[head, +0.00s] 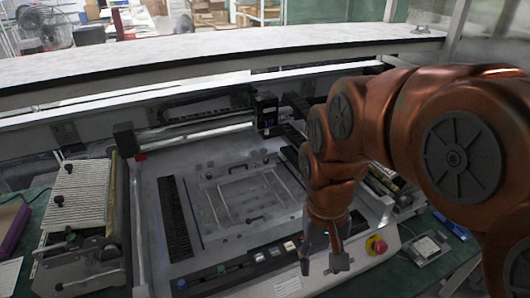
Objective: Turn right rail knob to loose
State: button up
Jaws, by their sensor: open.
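My gripper (322,262) hangs from my copper-coloured arm at the front of a grey machine (152,225). Its two fingers are apart with nothing between them. They point down over the front control panel (288,285), left of the red stop button. A dark strip (291,157), which may be the right rail, shows on the right of the machine bed, partly behind my arm. I cannot make out the right rail knob; it may be hidden by my arm or too small to tell.
A red stop button (377,246) on a yellow base sits right of my gripper. A black carriage (266,114) stands on the rear crossbar. A ribbed unit with black knobs (75,200) is at left. A small device (425,248) lies on the green table at right.

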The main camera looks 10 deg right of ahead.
jog(key=w+r+m+p, duration=0.1)
jog(key=w+r+m, duration=0.15)
jog(key=w, duration=0.45)
jog(key=w+r+m+p, duration=0.1)
jog(key=w+r, duration=0.2)
jog(key=w, duration=0.4)
jog(key=m+t+p, duration=0.1)
jog(key=m+p, duration=0.4)
jog(key=m, duration=0.6)
send_over(266, 159)
notch_tip(266, 159, down, 6)
jog(key=shift+w+a+r, duration=0.1)
notch_tip(266, 159, down, 3)
jog(key=b, duration=0.2)
jog(key=shift+b, duration=0.35)
jog(key=shift+f, duration=2.4)
